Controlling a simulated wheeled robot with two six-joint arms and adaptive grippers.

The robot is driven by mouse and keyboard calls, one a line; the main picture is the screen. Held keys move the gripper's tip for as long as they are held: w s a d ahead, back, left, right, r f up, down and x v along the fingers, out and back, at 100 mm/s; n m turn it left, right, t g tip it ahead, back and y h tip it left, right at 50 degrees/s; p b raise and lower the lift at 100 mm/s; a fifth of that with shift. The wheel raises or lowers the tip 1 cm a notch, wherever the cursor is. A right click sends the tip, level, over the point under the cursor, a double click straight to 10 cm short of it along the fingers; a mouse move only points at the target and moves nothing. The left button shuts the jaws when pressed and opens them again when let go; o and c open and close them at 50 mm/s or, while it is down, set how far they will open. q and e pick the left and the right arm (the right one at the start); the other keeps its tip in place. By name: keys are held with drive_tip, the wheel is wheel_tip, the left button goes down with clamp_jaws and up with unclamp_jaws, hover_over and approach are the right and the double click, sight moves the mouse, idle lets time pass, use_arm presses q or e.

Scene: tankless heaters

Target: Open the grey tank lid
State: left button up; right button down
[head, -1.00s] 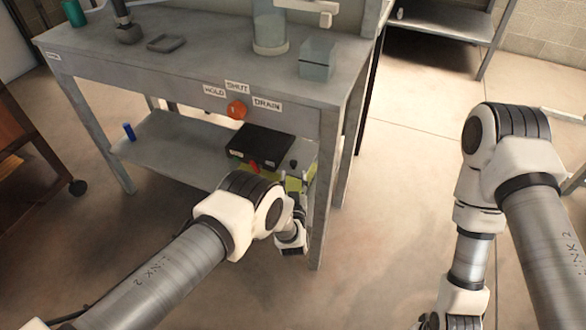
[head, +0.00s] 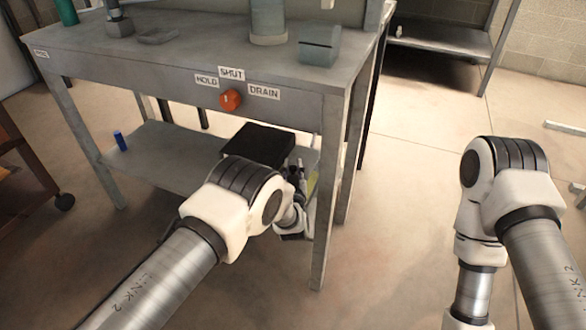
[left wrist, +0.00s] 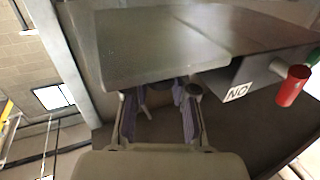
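A dark box (head: 262,143) with a flat top sits on the bench's lower shelf. In the left wrist view, a flat dark-grey panel (left wrist: 145,48) fills the upper middle, probably this box's top. I cannot tell for certain which part is the grey tank lid. My left gripper (head: 299,172) is at the box's right end, partly hidden by its own arm. In the left wrist view the left gripper's fingers (left wrist: 160,115) are apart, with purple pads, just under the panel's near edge. No held object is clear between them. My right gripper is out of view.
An orange knob (head: 230,100) is on the bench front. A bench leg (head: 328,200) stands close right of my left gripper.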

use_arm(q)
clamp_jaws()
drive_tip(key=shift+r, duration=0.25)
drive_tip(key=r+g+p, duration=0.1)
drive_tip(key=p, duration=0.1)
drive_tip(key=w+r+p, duration=0.1)
drive_tip(key=r+p, duration=0.1)
drive_tip(key=p, duration=0.1)
drive_tip(key=r+g+p, duration=0.1)
drive_tip(key=p, duration=0.1)
drive_tip(key=shift+w+d+r+m+g+p, duration=0.2)
drive_tip(key=shift+r+m+g+p, duration=0.1)
drive_tip(key=shift+r+m+p, duration=0.1)
drive_tip(key=shift+w+d+r+b, duration=0.3)
drive_tip(key=shift+w+r+b, duration=0.15)
drive_tip(key=shift+w+r, duration=0.35)
drive_tip(key=shift+f, duration=0.1)
drive_tip(key=o, duration=0.8)
unclamp_jaws()
drive_tip(key=shift+w, duration=0.1)
drive_tip(key=shift+f, duration=0.25)
